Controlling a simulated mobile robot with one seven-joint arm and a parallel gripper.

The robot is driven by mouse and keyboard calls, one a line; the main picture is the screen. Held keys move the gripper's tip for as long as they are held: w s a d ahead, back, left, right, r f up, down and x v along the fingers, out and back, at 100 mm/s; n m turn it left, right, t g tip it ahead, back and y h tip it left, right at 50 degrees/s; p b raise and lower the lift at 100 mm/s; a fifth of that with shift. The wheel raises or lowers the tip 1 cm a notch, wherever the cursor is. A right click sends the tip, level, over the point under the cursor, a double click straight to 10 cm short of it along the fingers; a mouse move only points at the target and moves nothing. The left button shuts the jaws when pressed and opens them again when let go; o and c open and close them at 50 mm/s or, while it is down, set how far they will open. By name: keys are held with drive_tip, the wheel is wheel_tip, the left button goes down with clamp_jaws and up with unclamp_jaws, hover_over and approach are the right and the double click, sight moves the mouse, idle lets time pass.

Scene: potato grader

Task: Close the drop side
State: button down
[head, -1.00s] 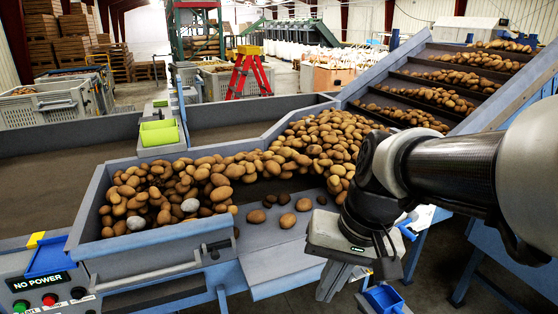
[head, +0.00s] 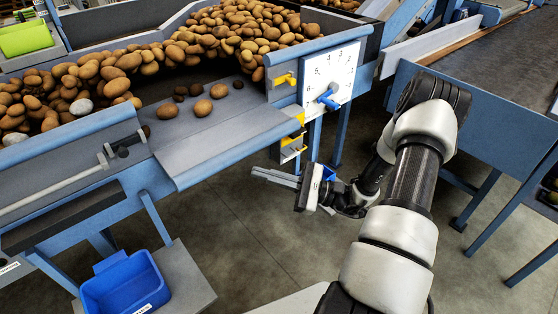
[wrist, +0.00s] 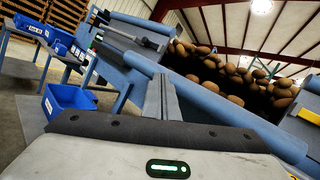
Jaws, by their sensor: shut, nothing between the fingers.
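The drop side (head: 205,148) is a grey-blue panel with a rounded blue front lip. It hangs lowered and slopes outward from the gap in the trough's front wall. Several loose potatoes (head: 202,108) lie at its upper part and inner edge, with the heap behind. My gripper (head: 254,173) is shut and empty, to the right of the panel's lip and apart from it, its fingers pointing left. In the wrist view the shut fingers (wrist: 161,98) stand before a blue rounded edge (wrist: 225,110), with potatoes beyond; I cannot tell exactly which part that edge is.
A blue bin (head: 125,285) stands on a low shelf at lower left. Another blue table (head: 480,110) is at right. Open floor lies between.

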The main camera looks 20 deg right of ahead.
drive_tip(key=d+f+m+t+h+b, duration=0.3)
drive_tip(key=d+f+m+t+h, duration=0.8)
drive_tip(key=d+f+m+t, duration=0.1)
drive_tip(key=s+r+b+x, duration=0.1)
drive_tip(key=r+x, duration=0.1)
drive_tip(key=x, duration=1.1)
drive_tip(key=shift+r, duration=0.2)
